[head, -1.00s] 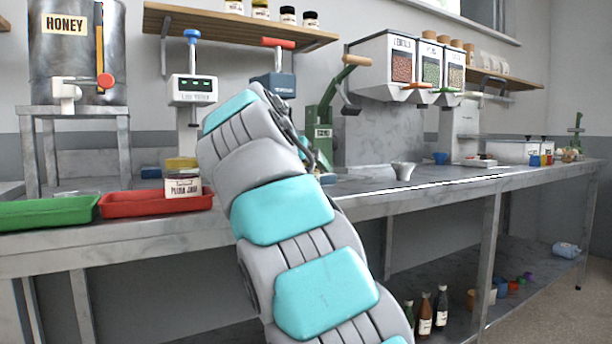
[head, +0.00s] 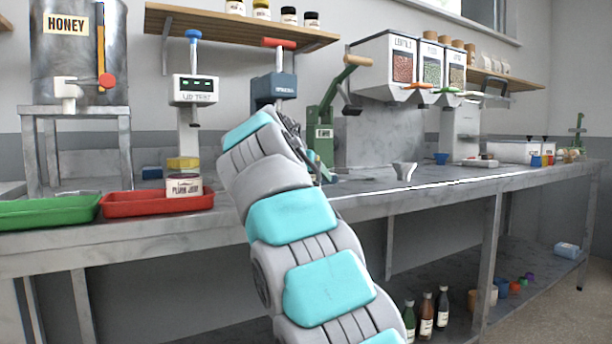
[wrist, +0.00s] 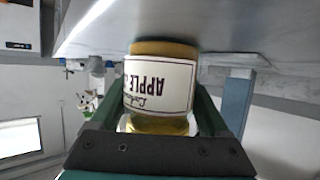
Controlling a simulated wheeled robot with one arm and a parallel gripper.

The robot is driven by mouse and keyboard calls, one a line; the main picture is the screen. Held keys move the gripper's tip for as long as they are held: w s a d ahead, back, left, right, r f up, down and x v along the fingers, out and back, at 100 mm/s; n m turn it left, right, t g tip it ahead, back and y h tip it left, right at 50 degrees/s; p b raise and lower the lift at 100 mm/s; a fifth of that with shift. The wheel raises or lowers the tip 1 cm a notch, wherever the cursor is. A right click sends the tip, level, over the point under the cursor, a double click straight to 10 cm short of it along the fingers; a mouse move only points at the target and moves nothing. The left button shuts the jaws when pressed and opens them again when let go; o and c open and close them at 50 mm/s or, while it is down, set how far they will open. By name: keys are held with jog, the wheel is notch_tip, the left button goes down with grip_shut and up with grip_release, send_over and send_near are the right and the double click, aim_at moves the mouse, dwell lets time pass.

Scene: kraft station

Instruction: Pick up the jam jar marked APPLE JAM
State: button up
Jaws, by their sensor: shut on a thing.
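The jam jar marked APPLE JAM (wrist: 160,88) fills the middle of the wrist view. It has a pale label with dark letters, upside down in this view, and amber glass above and below it. My gripper (wrist: 160,110) is shut on the jar, one dark green finger on each side. In the head view my arm hides the gripper and the jar. Another jar, marked PLUM JAM (head: 183,186), stands at the red tray on the bench.
A red tray (head: 150,209) and a green tray (head: 45,214) lie at the bench's front left. A lid tester (head: 194,90), a blue press (head: 274,86) and a green lever machine (head: 322,135) stand behind my arm.

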jog(key=c, duration=0.9)
grip_shut()
jog(key=shift+r, duration=0.15)
